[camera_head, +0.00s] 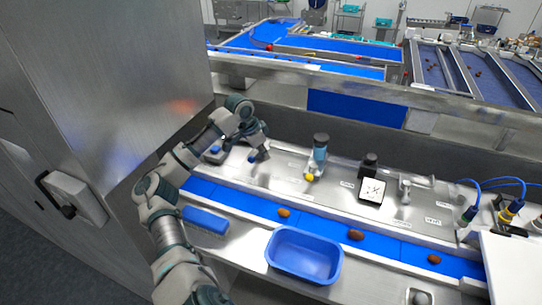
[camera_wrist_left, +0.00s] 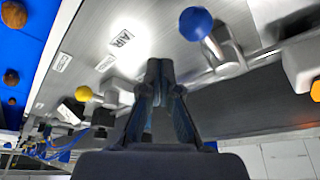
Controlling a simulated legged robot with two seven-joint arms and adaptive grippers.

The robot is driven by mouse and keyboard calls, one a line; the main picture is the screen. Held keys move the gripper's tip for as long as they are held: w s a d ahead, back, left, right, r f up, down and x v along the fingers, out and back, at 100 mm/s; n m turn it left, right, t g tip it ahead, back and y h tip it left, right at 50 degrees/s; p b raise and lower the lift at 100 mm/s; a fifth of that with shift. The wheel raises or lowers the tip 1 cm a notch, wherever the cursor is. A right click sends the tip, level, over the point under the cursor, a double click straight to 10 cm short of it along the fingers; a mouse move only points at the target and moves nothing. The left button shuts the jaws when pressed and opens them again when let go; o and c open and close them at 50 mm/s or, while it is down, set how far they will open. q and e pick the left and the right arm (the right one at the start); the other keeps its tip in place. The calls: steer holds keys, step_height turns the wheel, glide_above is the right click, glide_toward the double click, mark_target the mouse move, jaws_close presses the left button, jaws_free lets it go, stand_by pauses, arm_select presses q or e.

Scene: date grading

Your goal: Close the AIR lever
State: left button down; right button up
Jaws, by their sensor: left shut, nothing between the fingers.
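The AIR lever has a round blue knob (camera_wrist_left: 196,22) on a metal arm and stands close to the camera in the left wrist view. A plate reading AIR (camera_wrist_left: 122,38) lies on the steel panel beside it. In the head view the blue knob (camera_head: 215,149) shows at the left end of the panel, partly behind my left arm. My left gripper (camera_head: 260,152) is over the panel, to the right of this knob. In the left wrist view its fingers (camera_wrist_left: 161,68) are together, empty and apart from the knob. My right gripper is not in view.
A yellow-knobbed valve (camera_wrist_left: 83,93) stands further along the panel. A blue belt (camera_head: 330,228) carrying several dates runs in front. A blue tub (camera_head: 274,241) and a blue block (camera_head: 205,219) sit near the front. A steel cabinet (camera_head: 120,70) rises at left.

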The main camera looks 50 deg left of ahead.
arm_select(q)
steer(key=shift+s+a+f, duration=0.15)
steer(key=shift+s+a, duration=0.05)
steer(key=shift+a, duration=0.3)
steer(key=a, duration=0.2)
steer(key=a+f+b, duration=0.1)
steer(key=shift+s, duration=0.25)
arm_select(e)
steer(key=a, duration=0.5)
arm_select(q)
steer(key=shift+d, duration=0.25)
steer(key=shift+s+d+r, duration=0.1)
steer(key=shift+d+r, duration=0.2)
steer(key=shift+a+f, duration=0.1)
steer(key=shift+a, duration=0.05)
steer(key=w+p, duration=0.1)
steer(key=p, duration=0.1)
steer(key=w+d+r+p, duration=0.1)
steer(key=w+p, duration=0.1)
steer(key=p, duration=0.1)
steer(key=shift+r, duration=0.15)
steer(key=p+v, duration=0.1)
steer(key=v, duration=0.8)
steer(key=shift+w+r, duration=0.15)
steer(key=shift+r, duration=0.05)
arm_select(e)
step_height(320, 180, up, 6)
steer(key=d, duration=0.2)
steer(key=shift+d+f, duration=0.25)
